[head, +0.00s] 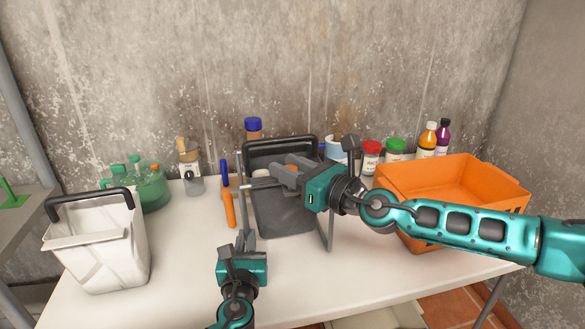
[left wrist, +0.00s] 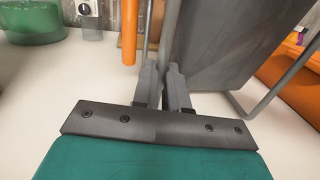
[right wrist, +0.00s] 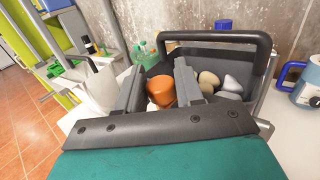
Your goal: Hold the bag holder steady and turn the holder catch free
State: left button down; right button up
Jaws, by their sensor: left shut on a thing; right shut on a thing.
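The bag holder (head: 285,214) is a dark grey open bin with a black handle and a grey tube frame, upright mid-table. It also shows in the left wrist view (left wrist: 215,50). My left gripper (head: 243,238) is shut on an upright grey tube of the frame, at its left side. My right gripper (head: 275,176) is at the holder's top opening, its fingers around an orange-brown rounded piece (right wrist: 160,90). I cannot tell whether this piece is the holder catch; the right fingers hide part of it.
An orange crate (head: 405,200) stands right of the holder, a white bin (head: 105,255) at the left. Bottles, jars and a green vessel (head: 150,190) line the wall. The table between white bin and holder is mostly clear.

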jog(key=shift+d+m+t+h, duration=0.25)
jog(key=shift+m+t+h, duration=0.55)
jog(key=shift+t+h, duration=0.15)
jog(key=shift+m+t+h, duration=0.65)
jog(key=shift+m+h, duration=0.25)
jog(key=shift+h, duration=0.35)
jog(key=m+t+h, duration=0.1)
jog(key=m+h, duration=0.2)
jog(key=h, duration=0.1)
jog(key=m+t+h, duration=0.1)
jog(key=m+h, duration=0.2)
jog(key=h, duration=0.2)
jog(key=shift+f+h, duration=0.15)
jog(key=shift+h, duration=0.15)
pick_arm(q)
jog(key=shift+d, duration=0.2)
pick_arm(e)
jog(key=m+g+h, duration=0.1)
jog(key=m+h, duration=0.2)
jog(key=h, duration=0.1)
jog(key=m+g+h, duration=0.1)
jog(key=m+h, duration=0.2)
jog(key=h, duration=0.2)
jog(key=shift+w+d, duration=0.15)
jog(key=shift+m+g, duration=0.3)
jog(key=shift+m, duration=0.1)
jog(key=o, duration=0.9)
